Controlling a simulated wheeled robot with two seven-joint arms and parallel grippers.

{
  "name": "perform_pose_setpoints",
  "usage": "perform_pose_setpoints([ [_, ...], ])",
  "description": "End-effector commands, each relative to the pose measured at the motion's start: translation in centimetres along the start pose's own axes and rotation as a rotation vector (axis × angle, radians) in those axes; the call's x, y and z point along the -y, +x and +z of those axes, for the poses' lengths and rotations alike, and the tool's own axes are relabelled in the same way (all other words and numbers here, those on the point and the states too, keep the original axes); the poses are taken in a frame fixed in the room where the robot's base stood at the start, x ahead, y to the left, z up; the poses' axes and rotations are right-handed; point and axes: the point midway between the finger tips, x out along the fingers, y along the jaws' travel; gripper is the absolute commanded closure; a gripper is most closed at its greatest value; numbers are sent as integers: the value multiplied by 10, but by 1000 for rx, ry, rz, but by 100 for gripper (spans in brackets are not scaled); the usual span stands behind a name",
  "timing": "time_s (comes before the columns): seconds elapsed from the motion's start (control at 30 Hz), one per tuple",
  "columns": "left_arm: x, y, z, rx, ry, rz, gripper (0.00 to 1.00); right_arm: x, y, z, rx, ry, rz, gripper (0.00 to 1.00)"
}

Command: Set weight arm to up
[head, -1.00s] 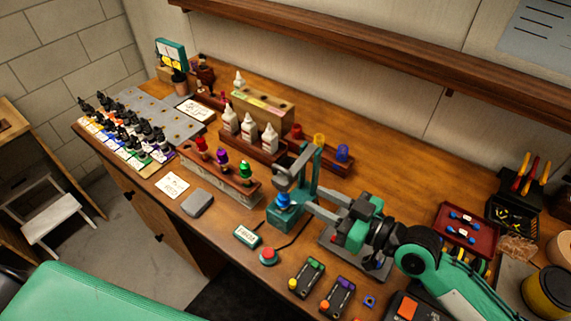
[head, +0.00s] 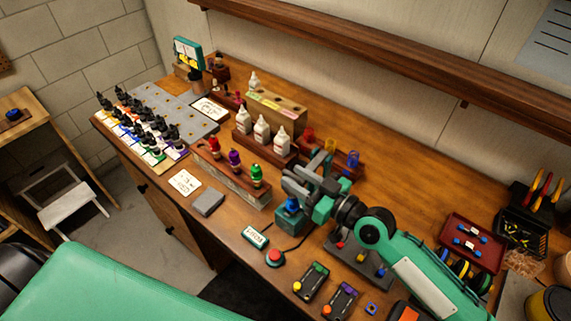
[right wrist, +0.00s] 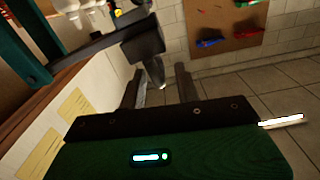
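The teal press stand (head: 288,220) stands near the front edge of the bench, with a blue rounded piece (head: 292,204) on its base. My right gripper (head: 296,180) is at the top of this stand and hides much of it in the head view. In the right wrist view, the stand's teal frame (right wrist: 18,55) is at the left. A dark weight arm (right wrist: 85,45) runs from it to a block (right wrist: 143,42) just beyond the fingers. My right gripper (right wrist: 158,90) is open, its fingers apart with nothing clearly held. My left gripper is not in view.
A bottle rack (head: 234,182) stands left of the stand, with white bottles (head: 262,132) behind. A red button (head: 275,257), a small display (head: 254,237) and two controllers (head: 312,282) lie in front. A red tray (head: 472,242) is at right.

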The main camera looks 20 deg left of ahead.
Motion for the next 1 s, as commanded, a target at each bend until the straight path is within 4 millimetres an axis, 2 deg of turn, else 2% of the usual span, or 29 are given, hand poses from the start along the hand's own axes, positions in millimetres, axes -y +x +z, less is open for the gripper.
perform_pose_setpoints([
  [0.1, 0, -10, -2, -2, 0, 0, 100, 0, 18, -3, 0, 1, 0, 67],
  [0.3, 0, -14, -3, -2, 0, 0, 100, 0, 35, 0, 1, 1, -1, 67],
  [0.63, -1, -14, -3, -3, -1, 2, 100, 0, 38, 0, 1, 0, 0, 67],
  [0.67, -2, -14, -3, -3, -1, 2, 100, 0, 38, 0, 1, 0, 0, 69],
  [0.8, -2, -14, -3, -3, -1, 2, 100, 0, 38, 0, 1, 0, -1, 97],
  [0.83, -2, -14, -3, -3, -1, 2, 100, 0, 38, 0, 1, 0, -1, 100],
  [1.0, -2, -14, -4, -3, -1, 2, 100, 1, 38, 0, 1, 1, -1, 100],
])
